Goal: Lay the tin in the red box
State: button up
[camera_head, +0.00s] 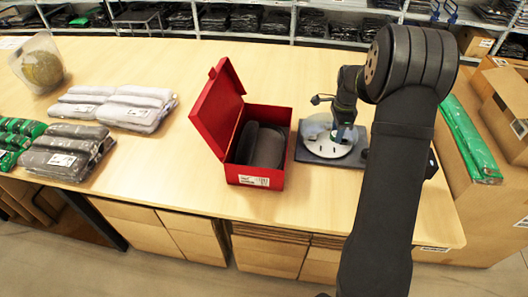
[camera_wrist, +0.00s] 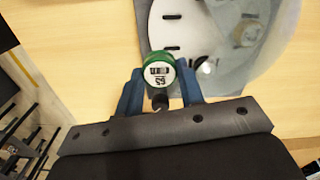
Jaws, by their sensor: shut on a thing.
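The tin (camera_wrist: 160,72) is small and round with a green rim and a white, black-printed label. In the wrist view it sits between the blue fingers of my gripper (camera_wrist: 160,88), which is shut on it. In the head view my gripper (camera_head: 343,133) is over the round pale dish, right of the red box; the tin is too small there to make out well. The red box (camera_head: 255,172) stands open on the table with its lid (camera_head: 217,108) tilted up on the left. A dark grey item (camera_head: 262,145) lies inside it.
A round pale dish (camera_head: 322,148) with slots lies on a dark mat (camera_head: 345,160), also in the wrist view (camera_wrist: 178,20). Packed grey garments (camera_head: 70,150), light packs (camera_head: 120,108) and a clear bin (camera_head: 40,62) stand left. Cartons (camera_head: 505,110) are right. Table front is clear.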

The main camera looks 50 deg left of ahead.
jog(key=s+a+r+n, duration=0.2)
jog(key=s+a, duration=0.6)
jog(key=a, duration=0.5)
jog(key=m, duration=0.2)
send_over(261, 158)
notch_tip(261, 158, down, 6)
jog(key=shift+f, duration=2.5)
jog(key=shift+f, duration=0.2)
jog(key=o, duration=1)
jog(key=shift+r, duration=0.1)
